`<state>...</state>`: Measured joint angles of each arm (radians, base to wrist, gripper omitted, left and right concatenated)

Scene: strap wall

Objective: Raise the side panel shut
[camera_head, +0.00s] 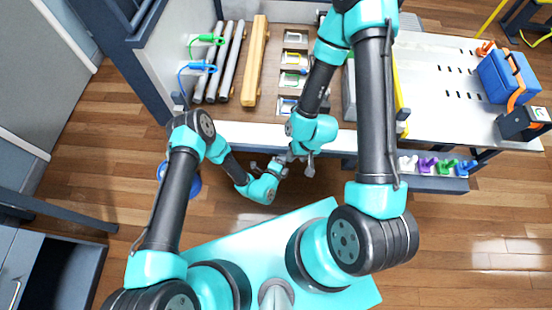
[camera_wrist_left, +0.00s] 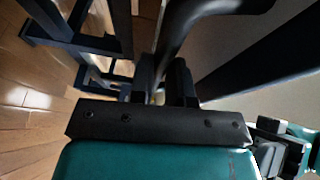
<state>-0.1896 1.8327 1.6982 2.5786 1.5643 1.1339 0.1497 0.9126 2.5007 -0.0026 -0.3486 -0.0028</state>
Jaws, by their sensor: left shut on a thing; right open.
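The side panel (camera_head: 240,136) shows as a pale strip along the front edge of the bay, seen almost edge-on from above. My left gripper (camera_head: 283,162) is at the front of this strip, near its right part. It is shut on a part that appears to belong to the panel; the grip itself is partly hidden. In the left wrist view its dark fingers (camera_wrist_left: 163,88) stand close together, with a pale flat surface beyond to the right. My right gripper (camera_head: 309,165) is open, close beside the left one, below its teal wrist.
The bay holds grey tubes (camera_head: 230,62), a wooden beam (camera_head: 255,62) and several small trays. A blue toolbox (camera_head: 508,78) stands on the pale bench at right. Coloured clips (camera_head: 443,166) line the rail below it. A blue bucket (camera_head: 190,184) is partly hidden behind my left arm.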

